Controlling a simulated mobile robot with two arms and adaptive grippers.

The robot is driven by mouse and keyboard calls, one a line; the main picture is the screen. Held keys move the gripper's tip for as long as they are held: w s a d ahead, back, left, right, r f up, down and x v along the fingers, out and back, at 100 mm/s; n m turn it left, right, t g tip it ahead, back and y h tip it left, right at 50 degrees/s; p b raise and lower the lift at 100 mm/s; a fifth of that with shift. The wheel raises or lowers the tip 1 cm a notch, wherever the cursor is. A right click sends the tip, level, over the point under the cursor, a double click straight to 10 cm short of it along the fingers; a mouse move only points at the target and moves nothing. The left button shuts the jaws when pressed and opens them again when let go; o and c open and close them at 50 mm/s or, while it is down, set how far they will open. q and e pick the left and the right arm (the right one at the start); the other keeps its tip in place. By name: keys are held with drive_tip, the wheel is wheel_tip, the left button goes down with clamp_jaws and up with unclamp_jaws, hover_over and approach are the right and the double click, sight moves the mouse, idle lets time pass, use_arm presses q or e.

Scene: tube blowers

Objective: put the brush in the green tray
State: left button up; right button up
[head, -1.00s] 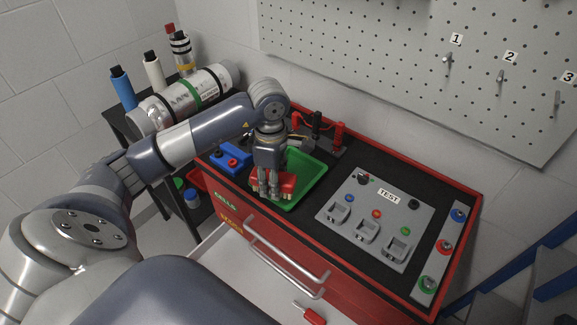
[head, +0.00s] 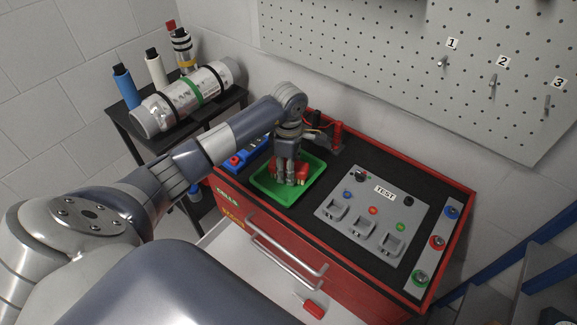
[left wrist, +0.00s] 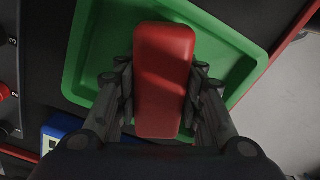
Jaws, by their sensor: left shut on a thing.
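My left gripper (head: 287,182) is shut on a red block-shaped thing (head: 302,172), which also shows between its fingers in the left wrist view (left wrist: 163,80). No bristles show on it, so I cannot tell whether it is the brush. The green tray (head: 266,186) lies on the black cabinet top, and it also shows in the left wrist view (left wrist: 222,42). The held thing is over the tray's middle. Whether it touches the tray floor is hidden. My right gripper is not in view.
A grey test panel (head: 372,213) lies right of the tray. A small red-handled tool (head: 312,308) lies in the open drawer (head: 265,275).

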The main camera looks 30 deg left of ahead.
use_arm(q)
drive_tip(key=shift+f, duration=0.2)
drive_tip(key=o, duration=1.1)
drive_tip(key=shift+r, duration=0.2)
drive_tip(key=shift+r, duration=0.2)
wheel_tip(320, 180, up, 11)
drive_tip(key=b, duration=0.3)
drive_tip(key=shift+f, duration=0.2)
drive_tip(key=shift+r, duration=0.55)
